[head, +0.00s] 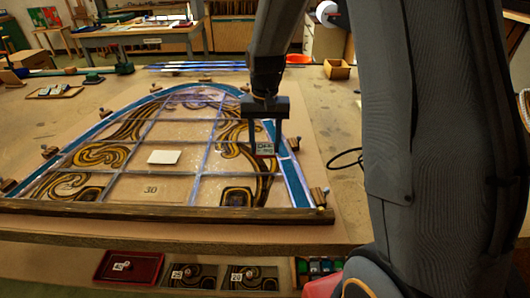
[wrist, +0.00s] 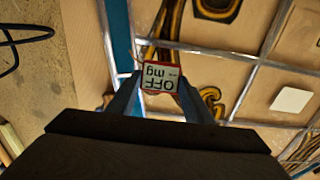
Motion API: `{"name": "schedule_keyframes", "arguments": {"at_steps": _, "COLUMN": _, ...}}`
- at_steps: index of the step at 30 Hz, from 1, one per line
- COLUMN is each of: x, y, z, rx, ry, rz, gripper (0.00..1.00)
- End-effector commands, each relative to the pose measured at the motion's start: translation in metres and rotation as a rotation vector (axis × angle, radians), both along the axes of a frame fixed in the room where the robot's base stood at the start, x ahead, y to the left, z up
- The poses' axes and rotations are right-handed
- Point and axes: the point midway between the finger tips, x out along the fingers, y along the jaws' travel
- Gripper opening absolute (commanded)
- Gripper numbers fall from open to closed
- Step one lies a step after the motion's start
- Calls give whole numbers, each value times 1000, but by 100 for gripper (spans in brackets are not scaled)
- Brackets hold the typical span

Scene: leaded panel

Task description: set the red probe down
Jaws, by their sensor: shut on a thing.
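The red probe (head: 265,149) is a small red-edged device with a pale display. In the wrist view the probe (wrist: 162,78) sits between the two fingers, its display upside down and reading "OFF" and "mg". My gripper (wrist: 160,92) is shut on it; in the head view my gripper (head: 264,142) points down over the right part of the leaded panel (head: 203,147). I cannot tell whether the probe touches the panel. The panel has a blue arched border, grey leads and amber scrollwork glass, with an empty-looking cell marked "30".
A white square card (head: 164,157) lies on the panel. Wooden blocks surround the arch, and a wooden bar (head: 170,211) runs along its front. Below are a red tray (head: 129,267) and dark glass pieces (head: 191,276) with number tags. A black cable (head: 347,158) lies right of the panel.

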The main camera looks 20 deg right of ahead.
Motion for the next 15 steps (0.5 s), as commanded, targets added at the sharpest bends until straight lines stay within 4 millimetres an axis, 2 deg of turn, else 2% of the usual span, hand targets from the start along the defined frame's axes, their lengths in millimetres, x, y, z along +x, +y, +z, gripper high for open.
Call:
{"name": "schedule_keyframes", "arguments": {"at_steps": 8, "x": -1, "y": 0, "z": -35, "rx": 0, "ry": 4, "rz": 0, "gripper": 23}}
{"name": "schedule_keyframes", "arguments": {"at_steps": 15, "x": 0, "y": 0, "z": -41, "rx": 0, "ry": 1, "rz": 0, "gripper": 23}}
